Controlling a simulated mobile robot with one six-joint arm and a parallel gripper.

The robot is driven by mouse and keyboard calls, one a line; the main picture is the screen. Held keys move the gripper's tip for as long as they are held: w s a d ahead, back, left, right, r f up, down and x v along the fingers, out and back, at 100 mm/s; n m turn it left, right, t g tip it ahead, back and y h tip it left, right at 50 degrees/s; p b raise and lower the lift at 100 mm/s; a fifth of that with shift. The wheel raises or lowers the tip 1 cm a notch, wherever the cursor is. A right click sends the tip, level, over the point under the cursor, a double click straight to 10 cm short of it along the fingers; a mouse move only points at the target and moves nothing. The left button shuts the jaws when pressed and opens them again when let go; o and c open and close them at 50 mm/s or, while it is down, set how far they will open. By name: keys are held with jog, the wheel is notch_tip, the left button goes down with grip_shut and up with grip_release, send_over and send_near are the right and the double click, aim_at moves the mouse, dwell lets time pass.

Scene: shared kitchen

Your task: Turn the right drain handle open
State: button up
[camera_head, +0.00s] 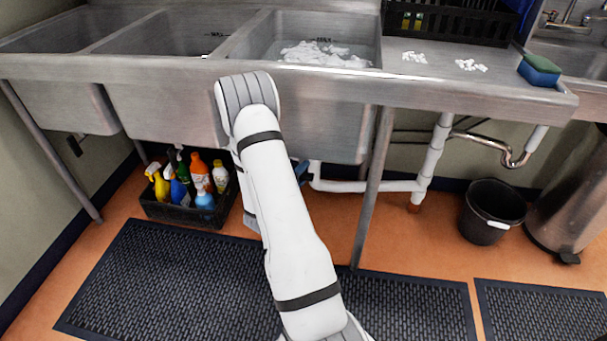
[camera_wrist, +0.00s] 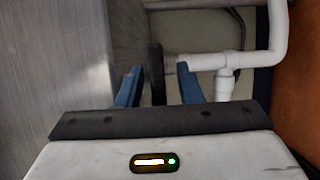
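The drain handle (camera_wrist: 156,76) appears in the wrist view as a dark, upright, rounded bar under the sink. My gripper (camera_wrist: 160,68) is open, with one blue finger to the left of the handle and one to the right. The handle stands between the fingers in the picture, nearer the left one, with a visible gap on the right. I cannot tell how deep it sits between them. In the head view the handle is hidden behind my arm, and only a bit of blue gripper shows below the right basin (camera_head: 330,130).
White drain pipes (camera_head: 365,186) run right of my gripper and also show in the wrist view (camera_wrist: 235,62). A metal leg (camera_head: 372,190) stands beside them. A black crate of bottles (camera_head: 188,213) is at left, a black bucket (camera_head: 490,212) at right. Dark mats (camera_head: 170,280) cover the floor.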

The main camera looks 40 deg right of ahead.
jog(key=shift+d, duration=0.1)
grip_shut()
dwell(0.3)
